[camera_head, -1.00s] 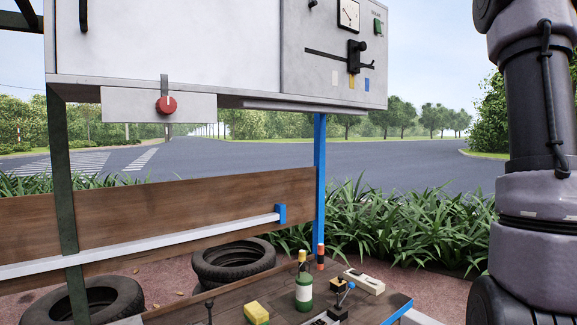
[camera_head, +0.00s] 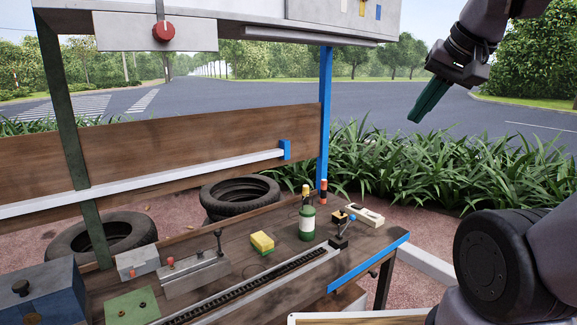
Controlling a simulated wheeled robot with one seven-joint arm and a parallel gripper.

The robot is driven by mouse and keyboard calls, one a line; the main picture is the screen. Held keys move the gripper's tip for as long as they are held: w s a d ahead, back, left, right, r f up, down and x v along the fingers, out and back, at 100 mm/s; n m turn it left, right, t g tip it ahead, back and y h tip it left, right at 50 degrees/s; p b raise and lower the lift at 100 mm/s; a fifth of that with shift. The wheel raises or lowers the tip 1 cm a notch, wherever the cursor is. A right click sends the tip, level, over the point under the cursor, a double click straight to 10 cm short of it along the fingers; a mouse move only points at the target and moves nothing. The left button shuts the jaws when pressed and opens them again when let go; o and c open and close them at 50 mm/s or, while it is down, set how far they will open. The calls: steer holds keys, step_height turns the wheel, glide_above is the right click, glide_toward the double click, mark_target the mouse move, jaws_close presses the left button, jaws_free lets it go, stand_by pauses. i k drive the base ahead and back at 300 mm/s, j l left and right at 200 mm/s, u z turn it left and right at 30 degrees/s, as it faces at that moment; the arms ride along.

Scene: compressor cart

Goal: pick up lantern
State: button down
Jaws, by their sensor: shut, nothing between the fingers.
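No object on the workbench is plainly a lantern. A green cylinder with a pale label and a yellow top (camera_head: 307,222) stands upright near the bench's back right; I cannot tell if it is the lantern. A small red and black cylinder (camera_head: 323,191) stands behind it to the right. My gripper (camera_head: 413,119) hangs at the upper right, its green fingers together and empty. It is apart from everything, above and to the right of the bench items, in front of the road and plants in the picture.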

mark_target(307, 229)
steer(key=i+l+u, duration=0.15)
steer(key=l+u, duration=0.15)
steer(key=l, duration=0.25)
steer(key=i+l+u, duration=0.1)
steer(key=l+u, duration=0.15)
steer(key=l, duration=0.3)
steer(key=i+l+u, duration=0.1)
steer(key=l+u, duration=0.2)
steer(key=l, duration=0.25)
steer(key=i+l, duration=0.15)
steer(key=i, duration=0.1)
